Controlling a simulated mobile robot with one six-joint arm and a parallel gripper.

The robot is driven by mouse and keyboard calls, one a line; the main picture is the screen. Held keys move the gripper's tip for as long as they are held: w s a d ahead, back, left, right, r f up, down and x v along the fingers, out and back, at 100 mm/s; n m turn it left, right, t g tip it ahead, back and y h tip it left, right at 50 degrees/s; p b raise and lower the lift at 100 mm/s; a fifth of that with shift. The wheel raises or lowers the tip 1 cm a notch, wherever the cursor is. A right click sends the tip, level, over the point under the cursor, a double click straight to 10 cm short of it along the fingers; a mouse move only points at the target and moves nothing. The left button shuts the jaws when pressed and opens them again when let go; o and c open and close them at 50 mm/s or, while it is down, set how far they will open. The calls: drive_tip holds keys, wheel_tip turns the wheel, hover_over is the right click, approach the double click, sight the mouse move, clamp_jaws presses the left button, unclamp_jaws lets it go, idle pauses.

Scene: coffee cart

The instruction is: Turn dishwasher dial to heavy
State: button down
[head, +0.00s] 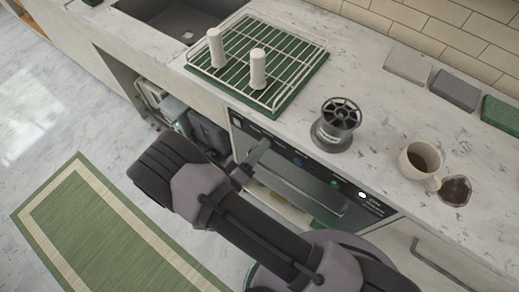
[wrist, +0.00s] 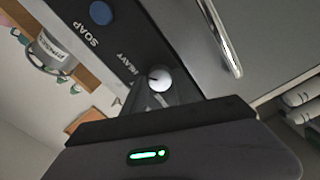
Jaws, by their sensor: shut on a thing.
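The dishwasher (head: 300,190) is set under the counter, its dark control panel facing me. In the wrist view its dial (wrist: 160,77) is a small pale round knob with a short dark mark on its left part. The printed word HEAVY (wrist: 128,65) is just left of the dial. The mark lies on the side toward that word, but I cannot tell whether it lines up exactly. My gripper (wrist: 155,100) is shut on the dial.
A blue button (wrist: 101,13) sits beside the word SOAP. A bar handle (wrist: 219,38) is right of the dial. On the counter stand a green dish rack (head: 298,92), a dark round holder (head: 335,138) and a coffee mug (head: 413,165). A green rug (head: 110,240) lies on the floor.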

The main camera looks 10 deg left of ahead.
drive_tip(key=shift+m, duration=0.3)
idle(0.4)
drive_tip(key=c, duration=1)
unclamp_jaws()
drive_tip(key=shift+o, duration=0.2)
drive_tip(key=p+v, duration=0.2)
drive_tip(key=v, duration=1.5)
drive_tip(key=shift+s+p, duration=0.25)
drive_tip(key=shift+p, duration=0.05)
